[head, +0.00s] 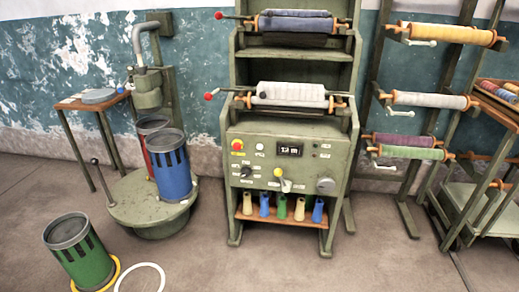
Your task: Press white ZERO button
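A green machine cabinet (224,70) stands at the centre of the head view. Its sloped control panel (262,171) faces me. A small round white button (259,147) sits on the upper part of the panel, between a red button on a yellow base (237,145) and a dark display (289,150). The display seems to read "12 m". The small labels on the panel are too small to read. The white button is unobstructed. Neither of my grippers is in view.
Coloured cones stand on a shelf below. A green can (82,256) and a white ring (142,278) are on the floor at left. Floor before the cabinet is clear.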

